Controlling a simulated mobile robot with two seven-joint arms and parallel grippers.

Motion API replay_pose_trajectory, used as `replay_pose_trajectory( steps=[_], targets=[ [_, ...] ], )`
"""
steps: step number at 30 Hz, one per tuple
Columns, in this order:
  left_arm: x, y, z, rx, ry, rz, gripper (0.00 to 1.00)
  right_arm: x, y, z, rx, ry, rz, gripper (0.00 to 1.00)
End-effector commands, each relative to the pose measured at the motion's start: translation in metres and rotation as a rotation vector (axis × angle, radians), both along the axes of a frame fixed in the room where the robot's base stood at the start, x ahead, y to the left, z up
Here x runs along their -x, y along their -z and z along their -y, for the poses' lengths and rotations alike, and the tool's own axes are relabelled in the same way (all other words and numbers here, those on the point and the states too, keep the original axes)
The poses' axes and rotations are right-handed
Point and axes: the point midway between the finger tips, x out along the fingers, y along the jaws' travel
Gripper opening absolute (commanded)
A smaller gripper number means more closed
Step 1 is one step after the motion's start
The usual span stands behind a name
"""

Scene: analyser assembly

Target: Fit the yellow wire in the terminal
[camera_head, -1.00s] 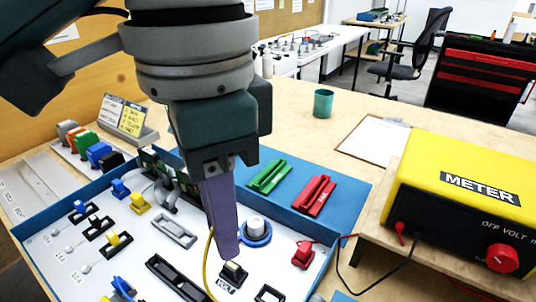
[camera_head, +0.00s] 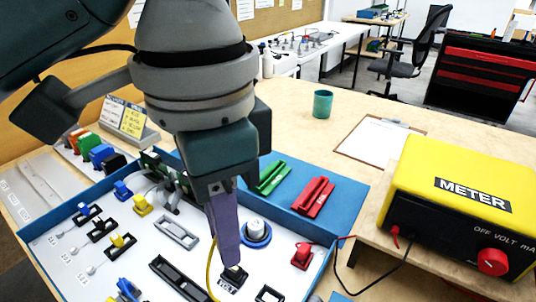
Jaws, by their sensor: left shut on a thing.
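My left gripper (camera_head: 228,262) reaches down into the blue-rimmed tray (camera_head: 349,200). Its purple fingers are seen edge-on and are shut at a small black block with a white label (camera_head: 232,280). The yellow wire (camera_head: 211,268) comes from beside the fingertips and curves down to the bottom edge of the picture. The fingers hide the held end of the wire and part of the block. I cannot tell whether the wire end is inside the block. My right gripper is not in view.
A white round knob on a blue base (camera_head: 255,232) stands close right of the fingers. A red clip (camera_head: 302,256) with leads to the yellow meter (camera_head: 460,185) is farther right. Several small coloured parts fill the tray's left. A green cup (camera_head: 322,104) stands behind.

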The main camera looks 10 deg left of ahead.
Motion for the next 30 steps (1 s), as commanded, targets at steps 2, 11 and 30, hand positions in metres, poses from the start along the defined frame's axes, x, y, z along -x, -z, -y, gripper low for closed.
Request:
replay_pose_trajectory(
  steps=[2, 11, 30],
  targets=[
    [0.000, -0.003, 0.000, 0.000, 0.000, -0.001, 0.00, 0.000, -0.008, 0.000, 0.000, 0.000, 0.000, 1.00],
    [0.000, 0.000, 0.000, -0.001, 0.001, 0.001, 0.00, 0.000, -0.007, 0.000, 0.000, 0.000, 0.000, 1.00],
    [0.014, 0.050, -0.028, -0.002, 0.000, -0.001, 0.00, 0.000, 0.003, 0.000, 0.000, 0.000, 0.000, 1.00]
  ],
)
